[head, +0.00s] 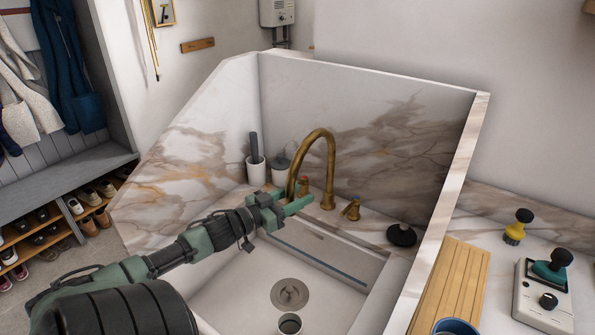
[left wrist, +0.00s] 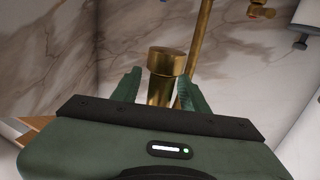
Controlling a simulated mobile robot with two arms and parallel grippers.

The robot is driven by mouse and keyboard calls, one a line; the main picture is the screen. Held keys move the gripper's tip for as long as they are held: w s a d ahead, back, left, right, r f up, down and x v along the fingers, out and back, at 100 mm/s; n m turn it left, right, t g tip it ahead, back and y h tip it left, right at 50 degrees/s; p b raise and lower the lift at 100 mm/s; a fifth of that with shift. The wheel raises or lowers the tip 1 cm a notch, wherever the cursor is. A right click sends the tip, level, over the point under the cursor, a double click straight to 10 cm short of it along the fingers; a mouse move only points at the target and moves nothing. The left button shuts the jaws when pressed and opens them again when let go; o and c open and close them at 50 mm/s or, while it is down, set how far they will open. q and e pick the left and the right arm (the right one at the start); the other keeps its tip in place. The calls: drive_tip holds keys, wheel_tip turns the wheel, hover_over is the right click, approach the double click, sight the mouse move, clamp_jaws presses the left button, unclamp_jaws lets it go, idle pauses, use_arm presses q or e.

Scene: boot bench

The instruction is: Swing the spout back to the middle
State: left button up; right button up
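The brass gooseneck spout (head: 331,155) rises from its base at the back of the sink (head: 235,290) and arches over to the left, its outlet hanging left of the base. My left gripper (head: 297,199) is at that hanging end, its green fingers on either side of it. In the left wrist view the brass outlet (left wrist: 166,62) stands between the two spread fingers, with a visible gap at the left finger; contact at the right finger is unclear. The gripper looks open around the spout. My right gripper is out of view.
Brass tap handles (head: 352,208) flank the spout base. A white cup (head: 256,171) with a dark handle in it, a black plunger-like item (head: 401,235) and a wooden slatted board (head: 453,285) are around the sink. The basin has free room; a small cup (head: 290,324) is near the drain.

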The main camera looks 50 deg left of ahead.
use_arm(q)
drive_tip(key=shift+s+a, duration=0.2)
drive_tip(key=shift+s, duration=1.75)
drive_tip(key=shift+s+a, duration=0.15)
drive_tip(key=shift+s, duration=1.8)
